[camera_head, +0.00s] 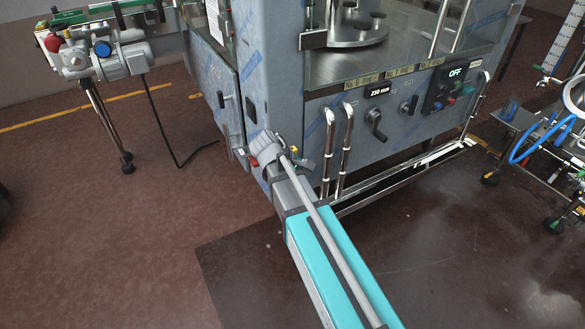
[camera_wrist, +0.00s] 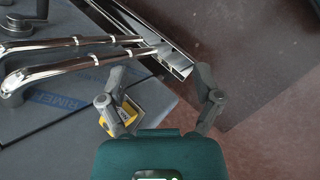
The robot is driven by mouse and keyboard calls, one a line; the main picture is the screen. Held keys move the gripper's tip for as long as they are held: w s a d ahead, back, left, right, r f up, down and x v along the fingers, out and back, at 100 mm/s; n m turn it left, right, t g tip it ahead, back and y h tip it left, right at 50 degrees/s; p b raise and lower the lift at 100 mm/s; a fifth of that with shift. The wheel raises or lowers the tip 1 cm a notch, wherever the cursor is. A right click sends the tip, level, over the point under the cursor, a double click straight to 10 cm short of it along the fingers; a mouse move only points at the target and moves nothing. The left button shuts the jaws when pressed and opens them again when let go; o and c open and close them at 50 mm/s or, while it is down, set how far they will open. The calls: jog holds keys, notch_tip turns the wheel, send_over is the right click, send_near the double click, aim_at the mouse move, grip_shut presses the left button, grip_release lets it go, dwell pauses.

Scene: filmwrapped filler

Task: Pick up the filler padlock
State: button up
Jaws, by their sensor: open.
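My gripper (camera_head: 267,148) is at the near corner of the film-wrapped filler machine (camera_head: 290,95), low down beside its front panel. In the wrist view my gripper (camera_wrist: 160,75) is open, with its fingers wide apart and nothing seen between them. A small yellow piece with dark marks (camera_wrist: 126,113) shows partly behind the left finger. In the head view a small yellow spot (camera_head: 294,150) and a small red spot (camera_head: 254,162) show beside my gripper. I cannot tell whether any of these is the padlock; no padlock shape shows clearly.
Bent chrome rails (camera_head: 327,152) stand just right of my gripper and also cross the upper left of the wrist view (camera_wrist: 75,62). A metal base rail (camera_head: 405,175) runs along the machine's foot. A motor unit (camera_head: 100,55) stands left. The brown floor in front is open.

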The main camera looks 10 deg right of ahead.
jog(key=w+a+f+n+t+h+b, duration=0.2)
jog(key=w+a+f+n+h+b, duration=0.35)
jog(key=w+b, duration=0.4)
jog(key=n+t+h+b, duration=0.3)
jog(key=n+h+b, duration=0.1)
jog(key=n+b, duration=0.35)
send_near(291, 149)
jog(key=a+m, duration=0.1)
jog(key=a, duration=0.3)
jog(key=shift+s+d+f, duration=0.2)
jog(key=shift+s, duration=0.3)
jog(key=shift+d, duration=0.1)
jog(key=x, duration=0.8)
jog(key=shift+d, duration=0.2)
jog(key=shift+x, duration=2.65)
jog(key=shift+w+f, duration=0.1)
